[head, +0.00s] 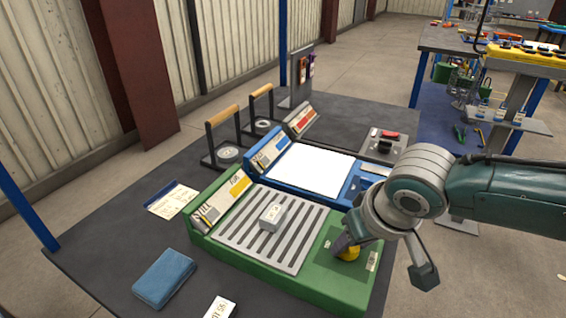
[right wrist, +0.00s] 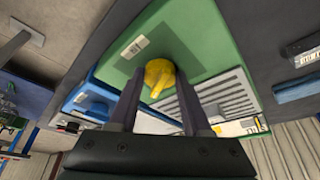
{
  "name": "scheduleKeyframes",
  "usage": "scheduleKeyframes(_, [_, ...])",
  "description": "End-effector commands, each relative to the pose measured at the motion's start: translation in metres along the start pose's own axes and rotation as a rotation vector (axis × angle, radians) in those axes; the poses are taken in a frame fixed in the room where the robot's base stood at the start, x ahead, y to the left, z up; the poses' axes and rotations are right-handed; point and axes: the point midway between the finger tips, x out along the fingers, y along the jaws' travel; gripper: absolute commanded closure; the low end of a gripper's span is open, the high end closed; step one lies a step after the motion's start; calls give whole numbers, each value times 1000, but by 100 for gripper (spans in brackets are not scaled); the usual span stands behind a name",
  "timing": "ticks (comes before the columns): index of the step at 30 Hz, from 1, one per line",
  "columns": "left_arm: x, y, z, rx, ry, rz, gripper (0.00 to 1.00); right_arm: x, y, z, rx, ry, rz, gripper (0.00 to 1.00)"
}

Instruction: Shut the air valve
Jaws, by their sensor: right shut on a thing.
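The yellow knob (head: 348,254), which I take to be the air valve, sits on the right end of a green unit (head: 325,288). It also shows in the right wrist view (right wrist: 158,75), with a pointed lever part directed toward the gripper. My right gripper (head: 342,242) is down at the knob, with one dark finger on each side of it, and is shut on it. The fingers show in the right wrist view (right wrist: 160,98). In the head view the gripper hides part of the knob. My left gripper is not in view.
The green unit has a slotted grey grate (head: 250,240) with a small light block (head: 271,216) on it. Behind is a blue unit with a bright white plate (head: 308,170). Wooden-handled stands (head: 222,140) are farther back.

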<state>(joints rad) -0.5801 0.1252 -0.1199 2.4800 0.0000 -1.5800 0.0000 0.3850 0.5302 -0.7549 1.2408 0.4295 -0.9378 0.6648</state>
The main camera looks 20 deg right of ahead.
Motion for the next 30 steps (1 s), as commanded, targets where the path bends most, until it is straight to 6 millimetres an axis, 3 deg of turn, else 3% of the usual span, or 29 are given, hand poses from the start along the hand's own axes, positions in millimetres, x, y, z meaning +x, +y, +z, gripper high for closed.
scheduleKeyframes(11, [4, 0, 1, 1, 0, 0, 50, 3, 5, -1, -324, 2, -136, 100])
scheduleKeyframes(30, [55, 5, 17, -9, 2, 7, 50, 6, 8, -3, -846, 2, -351, 100])
